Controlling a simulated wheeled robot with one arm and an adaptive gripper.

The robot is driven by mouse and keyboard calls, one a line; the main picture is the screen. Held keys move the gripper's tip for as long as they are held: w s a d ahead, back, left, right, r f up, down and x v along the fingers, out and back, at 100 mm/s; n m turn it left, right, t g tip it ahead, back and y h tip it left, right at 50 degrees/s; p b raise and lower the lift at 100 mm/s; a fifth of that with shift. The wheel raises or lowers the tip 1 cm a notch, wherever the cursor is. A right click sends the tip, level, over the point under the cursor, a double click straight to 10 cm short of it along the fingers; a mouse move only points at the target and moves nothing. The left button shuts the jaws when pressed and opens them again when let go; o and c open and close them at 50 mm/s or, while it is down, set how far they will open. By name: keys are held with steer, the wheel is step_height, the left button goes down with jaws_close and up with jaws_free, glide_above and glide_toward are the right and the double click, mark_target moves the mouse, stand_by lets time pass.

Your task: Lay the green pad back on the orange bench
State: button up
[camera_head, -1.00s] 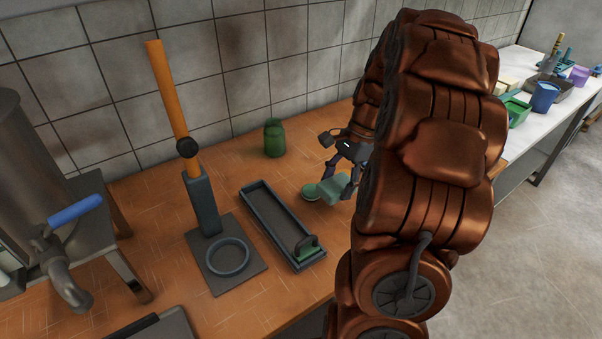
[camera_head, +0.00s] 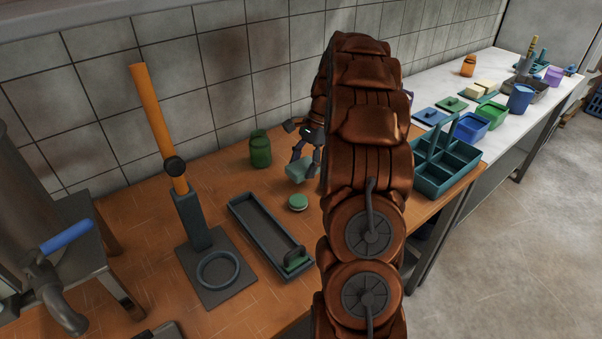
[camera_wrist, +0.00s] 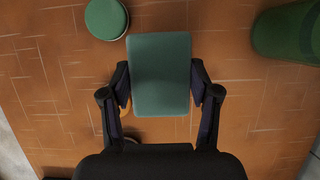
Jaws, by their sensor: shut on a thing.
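The green pad (camera_wrist: 160,74), a flat rectangular block, sits between the two fingers of my gripper (camera_wrist: 160,90) in the wrist view. The fingers press on its left and right sides. In the head view, the pad (camera_head: 299,171) and my gripper (camera_head: 303,155) are over the back part of the orange bench (camera_head: 190,225), between a green jar and my arm. I cannot tell exactly how high the pad is above the bench. My arm hides the bench to the right.
A round green-topped piece (camera_head: 298,202) is close in front of the pad. The green jar (camera_head: 260,149) stands behind left. A dark tray (camera_head: 262,232) and a stand with an orange pole (camera_head: 153,120) are left. A teal caddy (camera_head: 447,168) is right.

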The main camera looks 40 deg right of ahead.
mark_target(307, 162)
steer(key=shift+w+f+p, duration=0.1)
steer(key=shift+f+p, duration=0.35)
steer(key=shift+f, duration=1.3)
steer(key=shift+f, duration=0.15)
steer(key=o, duration=1.1)
steer(key=b+v, duration=0.1)
steer(key=v, duration=0.8)
steer(key=shift+d+r+b, duration=0.15)
steer(key=shift+r+b, duration=0.2)
steer(key=shift+b, duration=0.05)
steer(key=shift+v, duration=1.3)
